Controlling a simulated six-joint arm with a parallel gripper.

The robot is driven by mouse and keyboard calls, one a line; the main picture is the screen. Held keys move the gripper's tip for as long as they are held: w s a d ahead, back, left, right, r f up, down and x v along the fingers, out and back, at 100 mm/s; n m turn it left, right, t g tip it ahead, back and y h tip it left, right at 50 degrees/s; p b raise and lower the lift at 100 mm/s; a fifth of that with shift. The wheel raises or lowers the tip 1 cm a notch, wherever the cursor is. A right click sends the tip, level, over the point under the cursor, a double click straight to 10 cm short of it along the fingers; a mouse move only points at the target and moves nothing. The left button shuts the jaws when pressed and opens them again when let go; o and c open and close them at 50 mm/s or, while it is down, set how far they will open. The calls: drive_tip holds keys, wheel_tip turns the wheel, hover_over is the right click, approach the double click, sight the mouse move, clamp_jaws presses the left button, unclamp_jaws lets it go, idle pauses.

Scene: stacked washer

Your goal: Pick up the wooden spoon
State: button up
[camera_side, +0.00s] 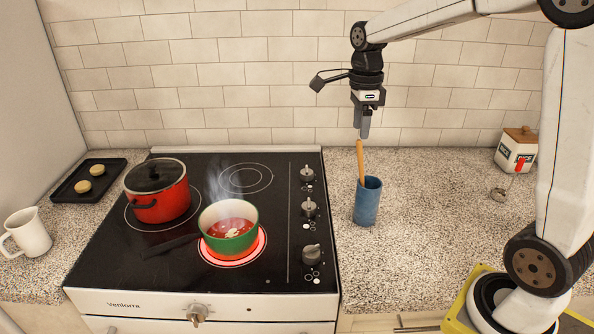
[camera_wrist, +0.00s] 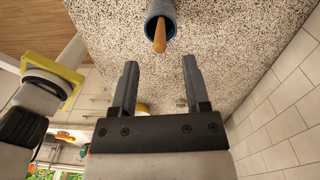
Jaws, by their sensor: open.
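The wooden spoon (camera_side: 360,161) stands in a blue cup (camera_side: 368,203) on the speckled counter right of the stove, with its handle sticking up out of the rim. The part inside the cup is hidden. My gripper (camera_side: 364,130) points down just above the handle's top end, open and empty. In the wrist view the spoon's handle (camera_wrist: 160,38) shows end-on in the cup (camera_wrist: 168,12), beyond the fingertips of my gripper (camera_wrist: 160,65) and roughly midway between them sideways.
A green pot (camera_side: 232,242) of red soup steams on a glowing burner, beside a lidded red pot (camera_side: 160,200). A rice canister (camera_side: 514,152) stands on the counter at right. A tiled wall (camera_side: 240,100) is behind. The counter (camera_side: 410,260) around the cup is mostly clear.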

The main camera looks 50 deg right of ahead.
sight(359, 156)
drive_tip(key=shift+s+f, duration=0.15)
drive_tip(key=shift+f, duration=3.75)
clamp_jaws()
